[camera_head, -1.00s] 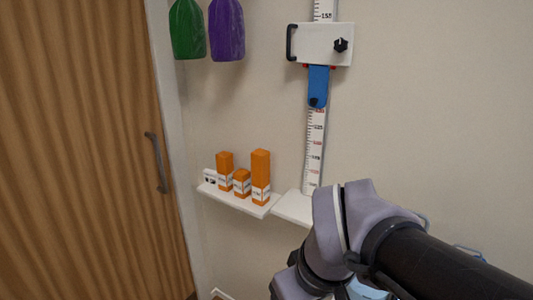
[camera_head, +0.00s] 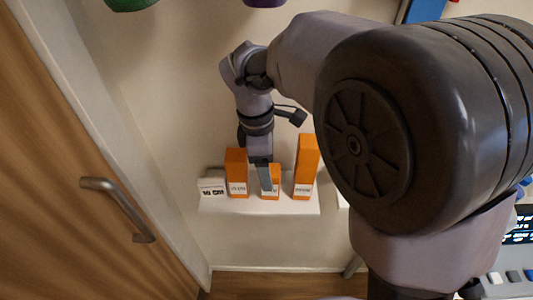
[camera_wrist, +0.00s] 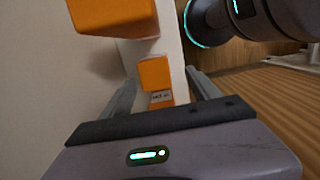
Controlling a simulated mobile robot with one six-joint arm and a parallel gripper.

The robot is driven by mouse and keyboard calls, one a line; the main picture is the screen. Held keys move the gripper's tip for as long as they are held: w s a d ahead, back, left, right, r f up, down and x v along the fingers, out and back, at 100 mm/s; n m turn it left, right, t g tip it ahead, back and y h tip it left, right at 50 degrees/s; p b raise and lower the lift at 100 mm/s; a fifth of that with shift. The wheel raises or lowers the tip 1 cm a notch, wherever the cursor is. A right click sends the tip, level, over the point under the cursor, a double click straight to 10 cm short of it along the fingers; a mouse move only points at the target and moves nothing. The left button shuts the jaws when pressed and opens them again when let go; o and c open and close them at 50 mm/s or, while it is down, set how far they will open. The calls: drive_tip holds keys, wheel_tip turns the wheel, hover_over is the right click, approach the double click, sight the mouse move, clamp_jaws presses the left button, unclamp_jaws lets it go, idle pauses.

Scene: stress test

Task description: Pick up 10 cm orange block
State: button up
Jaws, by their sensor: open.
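Three orange blocks with white labels stand upright on a white shelf (camera_head: 210,207). In the head view these are a medium block (camera_head: 236,165) at left, a short block (camera_head: 275,182) in the middle and a tall block (camera_head: 306,160) at right. The label print is too small to tell which is 10 cm. My gripper (camera_head: 262,175) points down at the short block and partly hides it. In the wrist view my gripper (camera_wrist: 164,84) is open, with the short block (camera_wrist: 154,75) showing between its fingers. Contact cannot be told. A larger orange block (camera_wrist: 112,14) shows at upper left.
A white printed sign (camera_head: 211,188) stands at the shelf's left end. The wall is close behind the blocks. A wooden door (camera_head: 60,180) with a metal handle (camera_head: 118,205) is at left. Green (camera_head: 130,4) and purple (camera_head: 264,2) objects hang above.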

drive_tip(key=f+b, duration=0.1)
drive_tip(key=f, duration=0.1)
drive_tip(key=d+f+b, duration=0.1)
drive_tip(key=f, duration=0.1)
drive_tip(key=f+b, duration=0.1)
drive_tip(key=f, duration=0.1)
drive_tip(key=shift+w+d, duration=0.25)
drive_tip(key=shift+w, duration=0.05)
drive_tip(key=shift+r, duration=0.15)
drive_tip(key=shift+a, duration=0.1)
clamp_jaws()
drive_tip(key=shift+r, duration=0.15)
